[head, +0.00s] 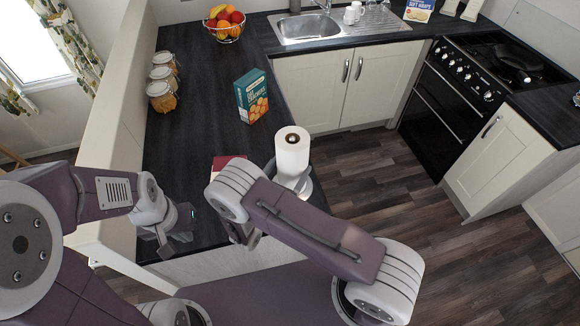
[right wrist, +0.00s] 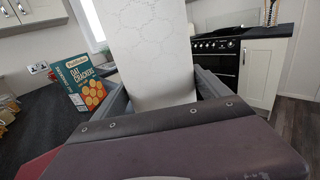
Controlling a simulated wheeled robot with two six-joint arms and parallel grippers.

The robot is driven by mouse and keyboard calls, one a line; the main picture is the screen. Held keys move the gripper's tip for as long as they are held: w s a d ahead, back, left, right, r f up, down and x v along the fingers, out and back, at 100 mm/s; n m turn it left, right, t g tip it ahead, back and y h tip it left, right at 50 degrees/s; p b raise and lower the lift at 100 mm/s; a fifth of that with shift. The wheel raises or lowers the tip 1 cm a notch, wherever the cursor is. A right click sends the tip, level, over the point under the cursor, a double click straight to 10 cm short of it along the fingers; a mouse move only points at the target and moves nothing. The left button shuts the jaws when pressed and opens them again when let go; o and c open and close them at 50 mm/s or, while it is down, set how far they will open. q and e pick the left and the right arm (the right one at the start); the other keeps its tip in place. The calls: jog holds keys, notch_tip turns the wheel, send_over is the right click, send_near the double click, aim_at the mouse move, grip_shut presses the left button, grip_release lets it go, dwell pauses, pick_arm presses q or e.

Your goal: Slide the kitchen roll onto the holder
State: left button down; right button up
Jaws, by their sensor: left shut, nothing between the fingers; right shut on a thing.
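The kitchen roll (head: 292,158) is white and upright, near the counter's right edge in the head view. It also fills the upper middle of the right wrist view (right wrist: 150,50), standing between the grey fingers of my right gripper (right wrist: 160,88), which is shut on it. In the head view my right forearm hides most of that gripper and the roll's surroundings. My left gripper (head: 166,243) is shut and empty, low over the counter's near left end.
An oat crackers box (head: 252,97) stands on the dark counter (head: 198,100) behind the roll. A red item (head: 226,161) lies partly behind my right arm. Jars (head: 162,92) line the left edge; a fruit bowl (head: 224,24) stands farther back. The counter's middle is clear.

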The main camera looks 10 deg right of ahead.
jog(key=o, duration=1.4)
jog(key=shift+c, duration=0.2)
jog(key=b+v, duration=0.3)
jog(key=v, duration=0.6)
jog(key=shift+s+a, duration=0.1)
